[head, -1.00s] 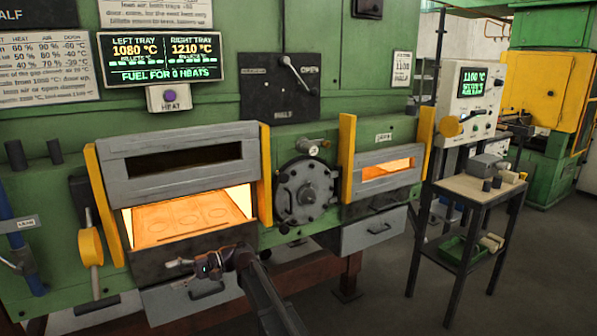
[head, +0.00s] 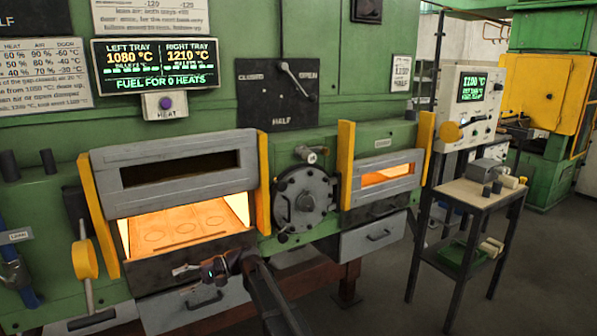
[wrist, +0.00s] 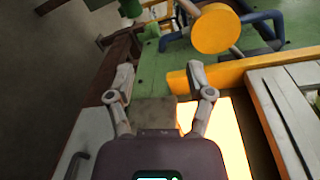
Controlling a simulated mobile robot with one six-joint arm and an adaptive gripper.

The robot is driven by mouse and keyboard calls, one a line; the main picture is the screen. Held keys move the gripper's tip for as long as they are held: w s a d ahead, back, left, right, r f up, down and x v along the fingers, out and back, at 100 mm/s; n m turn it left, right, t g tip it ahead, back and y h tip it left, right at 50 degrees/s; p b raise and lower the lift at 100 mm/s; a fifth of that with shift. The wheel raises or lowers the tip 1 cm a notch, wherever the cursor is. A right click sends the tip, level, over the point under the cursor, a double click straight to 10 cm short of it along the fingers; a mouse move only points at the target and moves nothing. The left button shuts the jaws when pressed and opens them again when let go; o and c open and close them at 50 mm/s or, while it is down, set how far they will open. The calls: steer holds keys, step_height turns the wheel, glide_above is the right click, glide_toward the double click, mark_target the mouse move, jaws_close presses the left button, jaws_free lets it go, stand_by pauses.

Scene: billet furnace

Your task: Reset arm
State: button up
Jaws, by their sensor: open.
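My gripper (head: 187,271) is in front of the left furnace opening, a little below its sill, in the head view. In the wrist view my gripper (wrist: 163,82) has its two fingers spread apart with nothing between them. The left tray (head: 175,228) glows orange inside the furnace, with round outlines on its surface and no billet that I can make out. The left door (head: 180,199) is raised above the opening. The glowing opening also shows in the wrist view (wrist: 222,130), to the right of my fingers.
A yellow-handled lever (head: 85,258) stands left of the left opening; its round yellow end (wrist: 212,30) is ahead in the wrist view. A round grey hatch (head: 304,198) separates the two doors. The right door (head: 384,177) is lower. A small table (head: 462,193) stands at the right.

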steer(key=s+d+f+m+t+h+p, duration=0.1)
steer(key=d+h, duration=0.4)
steer(key=d, duration=1.1)
steer(key=s+d+f+t+h+p, duration=0.3)
steer(key=s+d+t+h+p, duration=0.1)
steer(key=d, duration=1.1)
steer(key=s+d+f+m+t+h+p, duration=0.1)
steer(key=s+d+h+p, duration=0.4)
steer(key=d, duration=1.1)
steer(key=shift+s+d+f+m+t+h, duration=0.3)
steer(key=shift+s+d+f+t+h, duration=0.1)
steer(key=shift+f+t, duration=0.6)
steer(key=shift+a+r, duration=0.1)
steer(key=shift+r, duration=0.05)
